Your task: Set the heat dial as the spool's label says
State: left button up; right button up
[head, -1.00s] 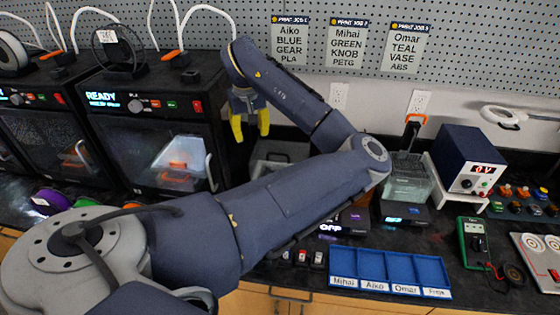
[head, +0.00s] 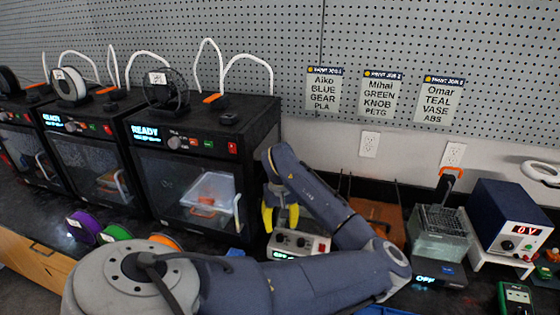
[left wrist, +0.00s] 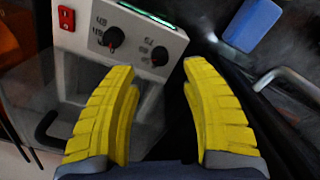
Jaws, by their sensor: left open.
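A pale control box (head: 297,243) with a lit green display, small dark dials and a red switch stands on the bench right of the printers. My right gripper is not in view.
Printers (head: 205,180) reading READY line the left. A clear tank (head: 440,235) and a blue power supply (head: 510,220) stand right. A blue block (left wrist: 253,22) lies beside the box.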

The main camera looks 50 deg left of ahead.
aim_at(280, 236)
pick_arm(q)
jog(key=shift+f, duration=3.1)
grip_shut()
